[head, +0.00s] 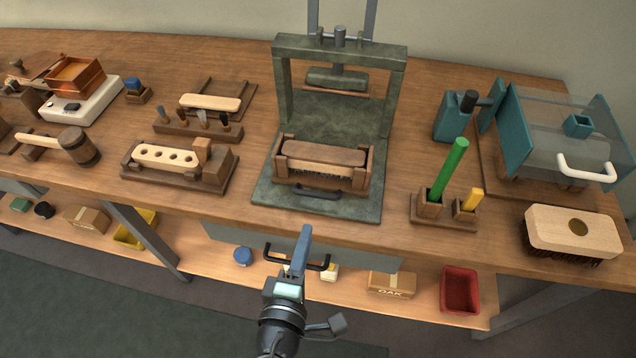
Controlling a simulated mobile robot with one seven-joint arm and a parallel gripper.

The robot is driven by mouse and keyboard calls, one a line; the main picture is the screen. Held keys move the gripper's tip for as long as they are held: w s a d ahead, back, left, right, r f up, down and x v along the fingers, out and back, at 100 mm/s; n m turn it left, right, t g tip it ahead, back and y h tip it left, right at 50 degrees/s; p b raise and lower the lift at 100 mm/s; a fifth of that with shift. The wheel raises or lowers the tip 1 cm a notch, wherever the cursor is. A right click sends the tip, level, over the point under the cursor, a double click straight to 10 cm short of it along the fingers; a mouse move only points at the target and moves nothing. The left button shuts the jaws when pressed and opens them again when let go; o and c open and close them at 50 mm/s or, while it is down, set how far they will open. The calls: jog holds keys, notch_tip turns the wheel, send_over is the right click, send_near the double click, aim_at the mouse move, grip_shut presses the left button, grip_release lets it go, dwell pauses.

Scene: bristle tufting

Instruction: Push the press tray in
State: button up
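The press (340,48) is a dark green frame at the back middle of the bench, with its pressing block (337,79) raised. The press tray (322,183) is a brown wooden tray on the press's green base plate (353,207). It stands toward the front of the plate, forward of the uprights. A brush block (325,152) with dark bristles beneath sits in it. A black handle (318,193) is on the tray's front. My gripper (306,232) is in front of the bench edge, below the tray and apart from it. Its fingers overlap in this view, so their opening is hidden.
A drawer handle (322,266) is beside my gripper under the bench top. A holder (440,209) with green and yellow sticks stands right of the press, and a peg-hole block (165,157) left. A large brush (572,232) lies at the right front.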

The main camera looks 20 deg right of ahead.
aim_at(317, 197)
jog(key=x, duration=1.2)
jog(key=shift+w+d+f, duration=0.1)
jog(key=shift+w+d, duration=0.05)
jog(key=shift+w, duration=0.1)
grip_shut()
dwell(0.9)
